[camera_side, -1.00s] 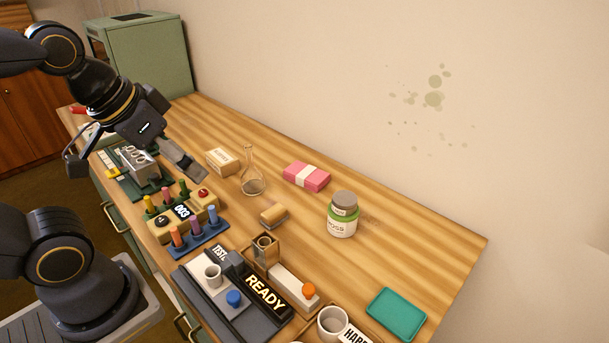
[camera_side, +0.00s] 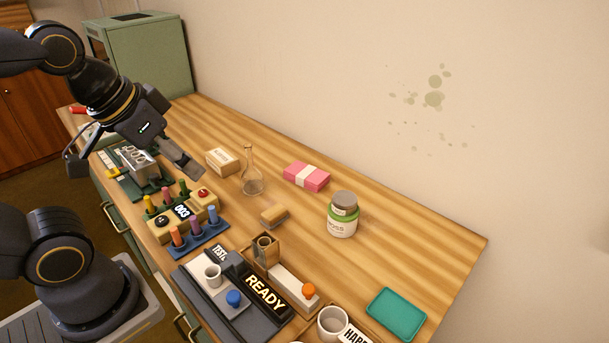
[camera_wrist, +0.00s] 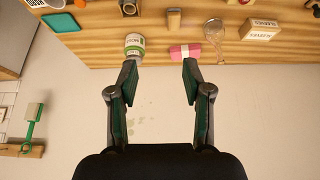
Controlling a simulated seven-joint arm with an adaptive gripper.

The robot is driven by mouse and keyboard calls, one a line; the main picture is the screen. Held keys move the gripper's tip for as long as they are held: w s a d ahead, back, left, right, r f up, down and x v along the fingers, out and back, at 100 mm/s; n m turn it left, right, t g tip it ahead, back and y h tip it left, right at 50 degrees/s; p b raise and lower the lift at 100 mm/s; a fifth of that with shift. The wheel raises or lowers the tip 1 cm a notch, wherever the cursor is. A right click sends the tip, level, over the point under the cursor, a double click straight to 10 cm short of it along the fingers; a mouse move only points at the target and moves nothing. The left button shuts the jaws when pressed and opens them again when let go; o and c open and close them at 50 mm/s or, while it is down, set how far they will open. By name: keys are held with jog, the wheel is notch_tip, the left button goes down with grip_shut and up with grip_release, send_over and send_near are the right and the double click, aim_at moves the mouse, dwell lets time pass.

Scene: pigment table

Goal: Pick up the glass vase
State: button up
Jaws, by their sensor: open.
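The glass vase (camera_side: 252,177) is a clear flask with a round base and a narrow neck. It stands upright on the wooden table, between a cream box and a pink block. In the wrist view the glass vase (camera_wrist: 214,36) lies near the top, right of the pink block. My gripper (camera_side: 196,172) is above the table, to the left of the vase and apart from it. In the wrist view my gripper (camera_wrist: 160,75) has its two fingers spread wide with nothing between them.
Near the vase are the cream box (camera_side: 223,160), the pink block (camera_side: 306,176), a small tan block (camera_side: 274,215) and a green-banded jar (camera_side: 342,216). A rack of coloured pegs (camera_side: 199,240) and a READY panel (camera_side: 267,292) line the front. A teal tray (camera_side: 397,314) lies right.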

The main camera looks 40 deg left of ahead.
jog(key=w+a+r+n+g, duration=0.1)
jog(key=w+a+r, duration=0.2)
jog(key=w+r, duration=0.65)
jog(key=n+g, duration=0.3)
jog(key=g, duration=0.2)
send_over(249, 156)
notch_tip(249, 156, down, 23)
jog(key=f, duration=0.5)
jog(key=shift+w+a+f, duration=0.25)
jog(key=shift+a+f, duration=0.05)
jog(key=shift+f, duration=0.1)
